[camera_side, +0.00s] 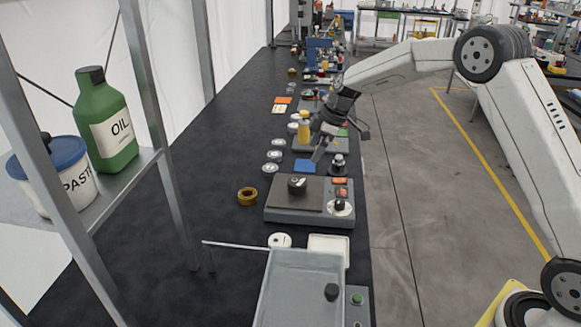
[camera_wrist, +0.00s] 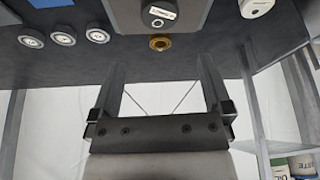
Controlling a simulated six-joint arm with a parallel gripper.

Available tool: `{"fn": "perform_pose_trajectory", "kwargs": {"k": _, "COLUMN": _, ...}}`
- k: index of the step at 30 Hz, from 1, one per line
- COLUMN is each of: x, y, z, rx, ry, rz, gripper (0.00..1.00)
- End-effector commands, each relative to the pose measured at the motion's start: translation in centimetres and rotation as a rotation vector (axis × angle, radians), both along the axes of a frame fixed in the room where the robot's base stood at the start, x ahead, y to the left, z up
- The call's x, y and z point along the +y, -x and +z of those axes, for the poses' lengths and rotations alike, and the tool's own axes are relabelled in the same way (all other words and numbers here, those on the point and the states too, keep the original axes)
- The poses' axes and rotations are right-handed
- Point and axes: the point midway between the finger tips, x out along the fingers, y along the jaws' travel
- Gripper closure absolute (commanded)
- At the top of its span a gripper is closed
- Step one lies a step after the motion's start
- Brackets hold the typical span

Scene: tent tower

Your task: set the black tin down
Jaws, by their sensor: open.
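The black tin (camera_side: 297,185) is a short round black piece with a pale mark on top. It rests upright on the dark plate of a grey station (camera_side: 283,215). The tin also shows at the top of the wrist view (camera_wrist: 161,13). My gripper (camera_side: 342,146) is open and empty, above and behind the station in the side view and apart from the tin. In the wrist view its two fingers (camera_wrist: 163,68) are spread wide with nothing between them.
A brass ring (camera_side: 247,198) lies left of the station, with several pale discs (camera_side: 267,168) beyond it. The bench's left side is clear.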

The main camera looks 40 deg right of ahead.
Motion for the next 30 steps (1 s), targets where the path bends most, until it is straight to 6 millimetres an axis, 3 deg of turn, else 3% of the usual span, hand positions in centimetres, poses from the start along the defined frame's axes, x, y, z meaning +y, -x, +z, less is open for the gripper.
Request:
{"fn": "perform_pose_trajectory", "kwargs": {"k": 22, "x": 0.0, "y": 0.3, "z": 0.4, "rx": 0.003, "ry": 0.001, "rz": -0.007, "gripper": 0.0}}
{"fn": "perform_pose_trajectory", "kwargs": {"k": 30, "x": 0.7, "y": 3.0, "z": 0.3, "rx": 0.048, "ry": 0.022, "rz": -0.119, "gripper": 0.0}}
